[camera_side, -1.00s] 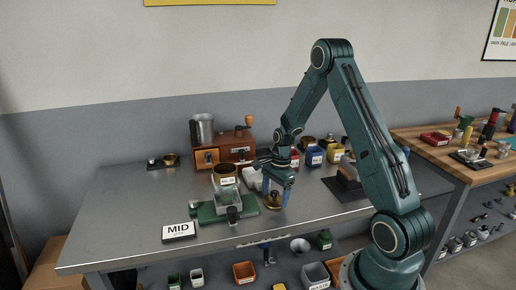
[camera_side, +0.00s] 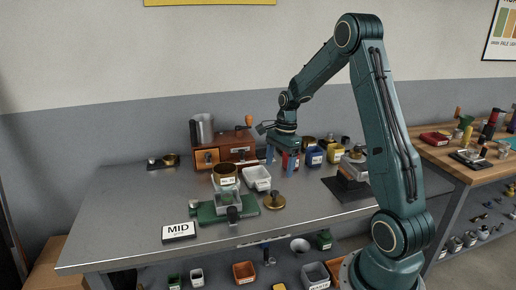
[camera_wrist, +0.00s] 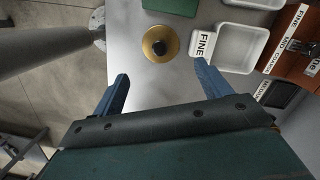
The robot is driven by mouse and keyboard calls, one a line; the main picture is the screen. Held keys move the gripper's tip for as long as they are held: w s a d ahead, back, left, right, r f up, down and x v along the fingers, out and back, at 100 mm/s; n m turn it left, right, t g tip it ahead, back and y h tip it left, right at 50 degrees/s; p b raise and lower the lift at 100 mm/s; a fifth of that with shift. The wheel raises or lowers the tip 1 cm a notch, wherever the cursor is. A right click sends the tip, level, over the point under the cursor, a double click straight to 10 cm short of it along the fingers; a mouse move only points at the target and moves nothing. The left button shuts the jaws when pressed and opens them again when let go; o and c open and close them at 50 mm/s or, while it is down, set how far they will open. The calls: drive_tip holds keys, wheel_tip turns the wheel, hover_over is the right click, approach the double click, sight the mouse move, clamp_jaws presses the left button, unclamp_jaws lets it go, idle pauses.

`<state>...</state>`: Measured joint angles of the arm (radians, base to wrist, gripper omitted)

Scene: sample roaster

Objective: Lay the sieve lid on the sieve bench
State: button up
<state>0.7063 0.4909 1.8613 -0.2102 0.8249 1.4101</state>
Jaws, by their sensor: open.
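The sieve lid is a brass disc with a dark knob (camera_side: 275,201), lying flat on the grey metal bench top (camera_side: 130,205), right of a green fixture. In the wrist view the lid (camera_wrist: 160,53) lies beyond my fingertips, clear of both. My gripper (camera_side: 281,159) is open and empty, raised above and behind the lid in the side view. Its two blue fingers also show spread apart in the wrist view (camera_wrist: 161,72). A brass sieve-like cup with a label (camera_side: 226,172) stands behind the green fixture.
The green fixture (camera_side: 243,207) bears a clear box and a dark knob. A white tray (camera_side: 257,177) stands behind the lid. A MID sign (camera_side: 179,232) lies at the front. Blue and yellow labelled jars (camera_side: 315,156) stand at the back right. The bench's left part is mostly clear.

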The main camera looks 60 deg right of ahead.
drive_tip(key=shift+r, duration=0.5)
drive_tip(key=s+a+r+n+t+h, duration=0.2)
drive_tip(key=s+a+r+n, duration=0.2)
drive_tip(key=a+r+n, duration=0.85)
drive_tip(key=s+a+r+n+t, duration=0.3)
drive_tip(key=s+a+n, duration=0.7)
drive_tip(key=s+a, duration=0.2)
drive_tip(key=shift+s+a+r, duration=0.2)
drive_tip(key=shift+s+r, duration=0.1)
drive_tip(key=shift+s, duration=0.55)
